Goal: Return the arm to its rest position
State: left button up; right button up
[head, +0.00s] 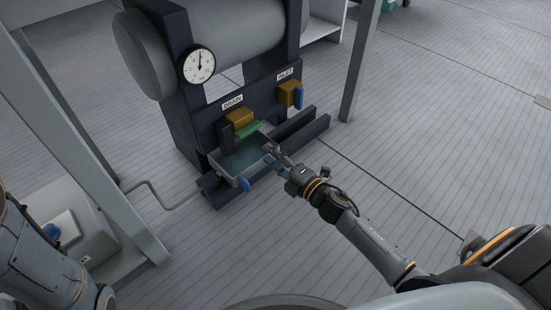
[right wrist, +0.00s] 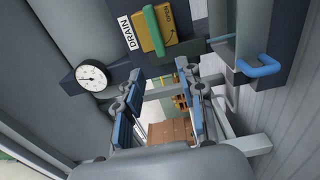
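My right arm (head: 370,240) reaches up from the lower right in the head view. Its gripper (head: 272,153) is by the right side of a grey tray (head: 222,172) under the DRAIN label. Whether it touches the tray is unclear. In the right wrist view the gripper's blue-padded fingers (right wrist: 160,115) stand apart, with nothing held between them. My left arm (head: 40,255) shows at the lower left; its gripper is out of view.
The dark machine frame (head: 190,125) carries a gauge (head: 198,65), a yellow drain valve with green handle (head: 248,130) and an inlet valve with blue handle (head: 298,97). A grey post (head: 360,75) stands to the right. Floor (head: 440,140) beyond is clear.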

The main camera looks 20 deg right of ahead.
jog(key=shift+s+d, duration=0.25)
jog(key=shift+s, duration=0.35)
